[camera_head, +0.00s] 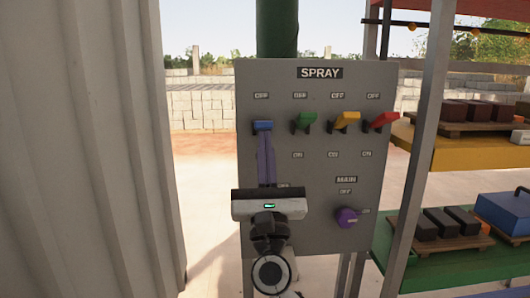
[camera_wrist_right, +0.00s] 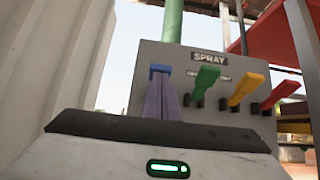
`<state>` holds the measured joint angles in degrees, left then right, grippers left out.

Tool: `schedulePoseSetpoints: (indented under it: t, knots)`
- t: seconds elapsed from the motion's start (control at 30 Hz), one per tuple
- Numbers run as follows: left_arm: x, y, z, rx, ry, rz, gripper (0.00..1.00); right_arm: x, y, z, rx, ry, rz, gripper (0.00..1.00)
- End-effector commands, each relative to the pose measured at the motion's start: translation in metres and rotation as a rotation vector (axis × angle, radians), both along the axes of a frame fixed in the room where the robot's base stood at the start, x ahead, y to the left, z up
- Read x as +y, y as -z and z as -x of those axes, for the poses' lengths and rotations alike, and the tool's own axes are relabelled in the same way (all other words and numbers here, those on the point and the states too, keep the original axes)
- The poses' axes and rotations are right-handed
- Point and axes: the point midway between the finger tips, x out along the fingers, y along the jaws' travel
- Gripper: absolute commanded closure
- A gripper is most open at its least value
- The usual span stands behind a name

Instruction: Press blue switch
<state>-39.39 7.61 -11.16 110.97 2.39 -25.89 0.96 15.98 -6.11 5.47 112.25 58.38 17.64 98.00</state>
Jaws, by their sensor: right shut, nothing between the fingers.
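The blue switch (camera_head: 262,125) is the leftmost lever on the grey panel (camera_head: 318,232) headed SPRAY, below an OFF label. It also shows in the wrist view (camera_wrist_right: 160,68), just above my fingertips. My right gripper (camera_head: 264,136) is shut and empty, with its purple fingers side by side and their tips just below the blue switch. They hide part of the panel under it, including most of its lower label. I cannot tell whether the tips touch the switch. The wrist view shows the same fingers (camera_wrist_right: 161,82). My left gripper is out of view.
Green (camera_head: 307,119), yellow (camera_head: 346,120) and red (camera_head: 381,121) switches stand in a row to the right. A corrugated wall (camera_head: 80,150) closes the left side. Shelves with blocks stand at right behind a metal post (camera_head: 421,130).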

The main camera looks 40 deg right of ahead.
Motion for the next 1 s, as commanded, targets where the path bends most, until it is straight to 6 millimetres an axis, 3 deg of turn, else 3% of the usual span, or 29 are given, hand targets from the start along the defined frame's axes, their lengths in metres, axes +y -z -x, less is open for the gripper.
schedulePoseSetpoints:
  t: [0.1,0.5,1.0]
  knots:
    - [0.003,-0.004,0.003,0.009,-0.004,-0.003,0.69,0.000,-0.016,0.001,-0.004,0.001,-0.001,1.00]
    - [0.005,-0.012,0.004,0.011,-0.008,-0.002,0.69,-0.002,-0.040,-0.001,-0.007,0.001,0.002,1.00]
    - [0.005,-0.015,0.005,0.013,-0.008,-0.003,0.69,-0.003,-0.049,-0.001,-0.009,0.005,0.011,1.00]
